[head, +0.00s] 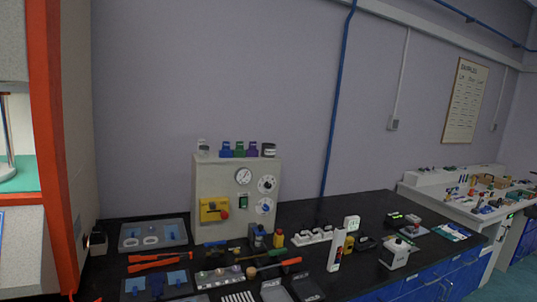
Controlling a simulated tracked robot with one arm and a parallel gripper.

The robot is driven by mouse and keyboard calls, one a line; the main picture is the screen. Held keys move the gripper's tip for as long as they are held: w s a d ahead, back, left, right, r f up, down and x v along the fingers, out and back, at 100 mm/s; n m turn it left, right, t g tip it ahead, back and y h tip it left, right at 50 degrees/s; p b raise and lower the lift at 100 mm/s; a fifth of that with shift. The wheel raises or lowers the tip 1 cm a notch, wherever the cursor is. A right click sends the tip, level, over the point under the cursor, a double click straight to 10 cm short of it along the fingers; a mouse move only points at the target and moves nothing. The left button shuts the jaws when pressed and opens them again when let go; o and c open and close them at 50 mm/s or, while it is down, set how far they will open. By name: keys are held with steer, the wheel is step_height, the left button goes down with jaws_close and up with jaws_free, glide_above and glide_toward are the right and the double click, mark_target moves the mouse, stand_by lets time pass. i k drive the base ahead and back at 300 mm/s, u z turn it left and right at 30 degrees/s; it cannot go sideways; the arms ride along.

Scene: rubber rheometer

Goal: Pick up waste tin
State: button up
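I cannot pick out the waste tin for certain at this size. A small round container with a dark top (268,150) stands upright on the right end of a grey instrument box, and it may be the tin. My gripper is not in view.
The black bench (345,208) holds a grey tray (128,241), orange-handled tools (150,264), a white socket strip (312,237) and several small items. A red-orange frame (48,130) stands close at left. A cluttered white bench (475,206) is at right.

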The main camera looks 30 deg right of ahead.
mark_target(267, 150)
steer(key=k, duration=0.65)
steer(key=z, duration=0.45)
steer(key=i, duration=0.7)
steer(key=z, duration=1.05)
steer(key=i, duration=1.6)
steer(key=u, duration=0.5)
steer(key=i, duration=1.4)
steer(key=u, duration=0.9)
steer(key=k, duration=0.85)
steer(key=u, duration=0.15)
